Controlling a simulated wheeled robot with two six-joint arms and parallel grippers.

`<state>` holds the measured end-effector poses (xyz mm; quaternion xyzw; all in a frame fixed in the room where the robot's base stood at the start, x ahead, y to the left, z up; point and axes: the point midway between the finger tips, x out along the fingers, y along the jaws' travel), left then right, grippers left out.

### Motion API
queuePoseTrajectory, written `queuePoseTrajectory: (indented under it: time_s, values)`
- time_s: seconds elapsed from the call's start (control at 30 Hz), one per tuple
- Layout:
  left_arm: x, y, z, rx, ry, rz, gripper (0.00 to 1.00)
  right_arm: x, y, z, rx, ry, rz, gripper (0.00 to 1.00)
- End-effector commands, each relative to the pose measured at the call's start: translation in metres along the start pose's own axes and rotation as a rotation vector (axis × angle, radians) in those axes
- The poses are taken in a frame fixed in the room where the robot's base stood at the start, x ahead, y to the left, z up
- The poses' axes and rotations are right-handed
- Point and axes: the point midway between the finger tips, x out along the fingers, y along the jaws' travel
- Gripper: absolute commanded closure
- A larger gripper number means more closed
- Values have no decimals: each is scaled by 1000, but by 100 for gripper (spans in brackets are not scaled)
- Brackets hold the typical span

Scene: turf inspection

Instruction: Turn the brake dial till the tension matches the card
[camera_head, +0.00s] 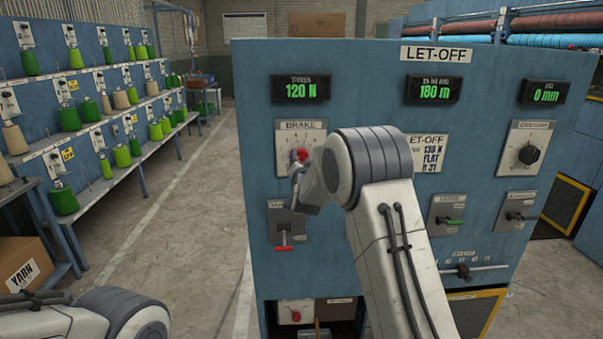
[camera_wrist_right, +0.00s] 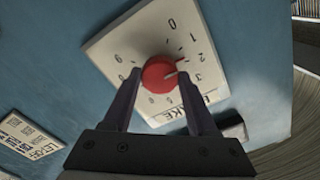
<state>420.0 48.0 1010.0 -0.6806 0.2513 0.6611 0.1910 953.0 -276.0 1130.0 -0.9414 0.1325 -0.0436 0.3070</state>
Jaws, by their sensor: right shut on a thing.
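The red brake dial (camera_head: 301,154) sits on a white numbered plate on the blue let-off panel. In the wrist view the red dial (camera_wrist_right: 159,74) lies between the two fingertips of my right gripper (camera_wrist_right: 160,78), which is shut on it. Its pointer mark is near the 2. In the head view my right arm covers part of the brake plate (camera_head: 288,132). The tension display (camera_head: 301,89) reads 120 N in green. The let-off card (camera_head: 428,153) is partly covered by my arm; its top line looks like 130 N, small and not sharp. My left gripper is out of view.
A black knob (camera_head: 529,154), switches and a slider (camera_head: 463,271) are to the right. Yarn shelves (camera_head: 95,165) stand at left, with open floor (camera_head: 190,230) between.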

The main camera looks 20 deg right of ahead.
Motion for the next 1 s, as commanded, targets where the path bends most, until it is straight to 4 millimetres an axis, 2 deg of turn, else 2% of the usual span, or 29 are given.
queuePoseTrajectory:
  time_s: [0.03,0.3,0.87,0.9,0.93,0.97,1.0]
  values:
    - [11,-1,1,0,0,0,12,0,3,4,27,1,-1,97]
    - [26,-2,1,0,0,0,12,0,2,2,133,-2,1,97]
    - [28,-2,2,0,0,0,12,0,1,0,162,-2,2,97]
    - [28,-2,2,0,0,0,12,0,1,0,161,-2,2,30]
    - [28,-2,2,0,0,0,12,0,1,0,161,-2,2,19]
    - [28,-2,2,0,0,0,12,0,1,0,161,-2,2,12]
    - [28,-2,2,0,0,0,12,0,0,0,161,-2,2,12]
